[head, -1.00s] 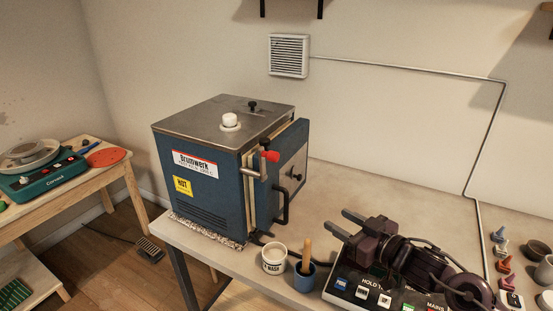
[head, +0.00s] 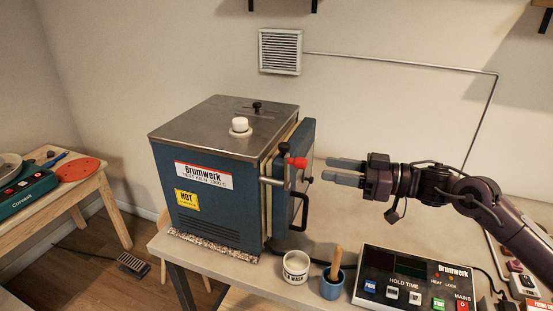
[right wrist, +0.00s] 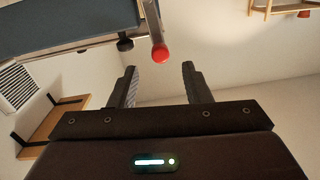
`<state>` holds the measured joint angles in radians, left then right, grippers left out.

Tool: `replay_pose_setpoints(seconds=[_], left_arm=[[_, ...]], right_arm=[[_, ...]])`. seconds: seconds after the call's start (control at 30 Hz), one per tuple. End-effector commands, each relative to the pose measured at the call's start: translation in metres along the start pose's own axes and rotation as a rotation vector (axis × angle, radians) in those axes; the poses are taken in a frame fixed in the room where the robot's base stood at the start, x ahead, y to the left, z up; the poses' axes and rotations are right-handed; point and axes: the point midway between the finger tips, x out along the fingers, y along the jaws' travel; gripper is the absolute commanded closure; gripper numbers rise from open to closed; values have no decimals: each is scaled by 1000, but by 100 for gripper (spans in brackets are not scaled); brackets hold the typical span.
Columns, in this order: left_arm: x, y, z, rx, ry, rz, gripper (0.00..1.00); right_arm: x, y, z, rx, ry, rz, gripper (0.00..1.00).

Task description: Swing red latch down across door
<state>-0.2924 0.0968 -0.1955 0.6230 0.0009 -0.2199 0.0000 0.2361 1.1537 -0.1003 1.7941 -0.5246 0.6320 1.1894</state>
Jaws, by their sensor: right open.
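The blue kiln (head: 225,210) stands on the table with its door (head: 309,140) on its right side. A pale strip shows between body and door; I cannot tell whether the door is fully closed. The latch is a metal bar with a red knob (head: 297,163) at the upper front edge of the door. My right gripper (head: 336,172) is open and empty, just right of the knob and apart from it. In the right wrist view the red knob (right wrist: 160,52) shows beyond and between the two open fingertips (right wrist: 159,80). My left gripper is out of view.
A black door handle (head: 304,212) sticks out below the latch. A white tub (head: 296,267), a blue cup (head: 332,284) with a wooden-handled tool, and a control box (head: 415,280) stand in front. A vent (head: 280,51) is on the wall.

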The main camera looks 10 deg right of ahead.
Motion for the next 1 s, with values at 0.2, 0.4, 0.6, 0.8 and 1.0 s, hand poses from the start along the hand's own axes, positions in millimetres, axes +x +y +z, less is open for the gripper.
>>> replay_pose_setpoints(seconds=[0.2,0.4,0.6,0.8,1.0], left_arm=[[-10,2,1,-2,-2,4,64],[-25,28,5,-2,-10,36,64],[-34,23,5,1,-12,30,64],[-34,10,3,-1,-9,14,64],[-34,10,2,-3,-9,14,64]], right_arm=[[15,0,-5,1,4,-3,56],[48,-1,-6,1,5,-4,56],[72,0,-4,0,3,-2,56],[78,0,0,1,-1,-1,56],[78,0,0,0,-1,-1,60]])
